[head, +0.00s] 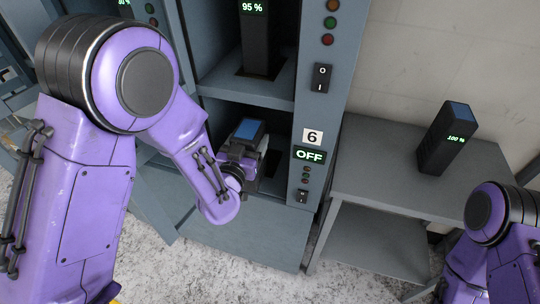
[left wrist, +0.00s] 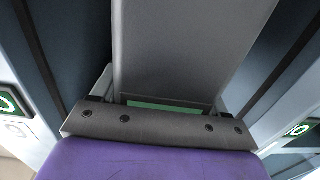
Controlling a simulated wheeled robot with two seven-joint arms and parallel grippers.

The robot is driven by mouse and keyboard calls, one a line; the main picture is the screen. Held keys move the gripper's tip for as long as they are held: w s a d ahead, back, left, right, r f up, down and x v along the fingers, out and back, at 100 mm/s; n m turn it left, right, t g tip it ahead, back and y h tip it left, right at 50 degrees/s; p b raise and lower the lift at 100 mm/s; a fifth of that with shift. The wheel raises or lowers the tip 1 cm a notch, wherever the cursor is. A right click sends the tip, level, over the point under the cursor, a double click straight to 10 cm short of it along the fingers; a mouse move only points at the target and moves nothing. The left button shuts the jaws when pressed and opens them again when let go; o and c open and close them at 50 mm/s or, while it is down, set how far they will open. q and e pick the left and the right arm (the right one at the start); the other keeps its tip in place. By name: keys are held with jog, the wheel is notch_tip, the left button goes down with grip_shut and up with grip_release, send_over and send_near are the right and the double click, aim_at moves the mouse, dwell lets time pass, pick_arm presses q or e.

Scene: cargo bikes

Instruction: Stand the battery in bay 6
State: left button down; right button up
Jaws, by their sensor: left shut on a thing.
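My left gripper (head: 240,158) is shut on a dark battery with a blue top (head: 249,130), at the opening of bay 6 (head: 272,186). The battery looks roughly upright. Its lower part is hidden by the gripper, so I cannot tell whether it touches the bay floor. In the left wrist view a broad grey face, seemingly the battery (left wrist: 170,45), fills the middle above the gripper's edge, with a green strip at its base. Bay 6 has a "6" label (head: 312,136) and a display reading OFF (head: 309,155). My right gripper is out of view.
A battery reading 95 % (head: 257,42) stands in the bay above. Another reading 100 % (head: 446,138) stands on the grey side table (head: 375,170) at the right. An open cabinet door (head: 150,203) hangs left of bay 6. Pale speckled floor shows below.

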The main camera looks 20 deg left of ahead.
pick_arm(q)
jog(key=w+r+b, duration=0.4)
jog(key=w, duration=0.9)
notch_tip(320, 180, down, 9)
jog(key=shift+f, duration=0.1)
grip_release()
jog(key=shift+s+f+h, duration=0.1)
jog(key=shift+f+h, duration=0.05)
jog(key=shift+h, duration=0.15)
jog(key=s+b, duration=0.1)
jog(key=s, duration=1.1)
jog(key=shift+a+b, duration=0.15)
jog(key=shift+b, duration=0.25)
